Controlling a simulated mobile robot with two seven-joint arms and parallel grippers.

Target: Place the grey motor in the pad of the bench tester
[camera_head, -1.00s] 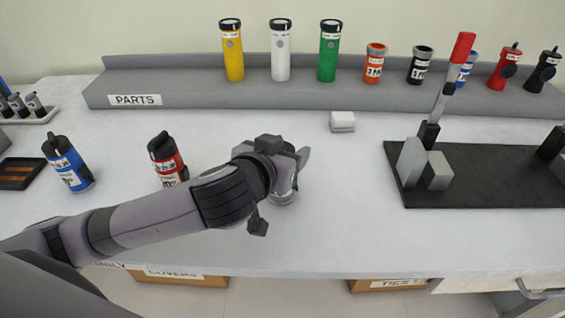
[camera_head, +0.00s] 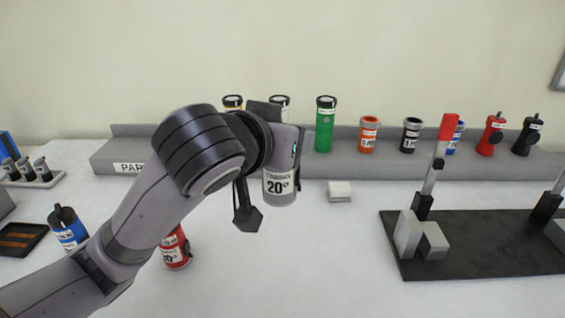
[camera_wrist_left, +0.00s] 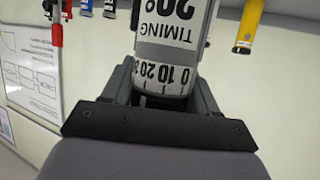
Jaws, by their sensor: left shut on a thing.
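The grey motor (camera_head: 279,190), a cylinder labelled "20°", is held upright in my left gripper (camera_head: 268,172), above the bench. The left wrist view shows its "TIMING" label (camera_wrist_left: 170,40) between the fingers (camera_wrist_left: 165,90); its upper part is hidden by the gripper in the head view. The bench tester appears to be the dark base plate (camera_head: 460,262) at the right, with grey blocks (camera_head: 420,236) and a red-handled lever (camera_head: 448,127) raised upright. The motor is left of it and apart from it. I cannot make out the pad clearly. My right gripper is not in view.
A red motor (camera_head: 176,250) and a blue one (camera_head: 68,228) stand on the left, partly behind my arm. A grey shelf (camera_head: 335,165) at the back carries several coloured cylinders. A small white block (camera_head: 340,190) lies between motor and tester. Bench front centre is clear.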

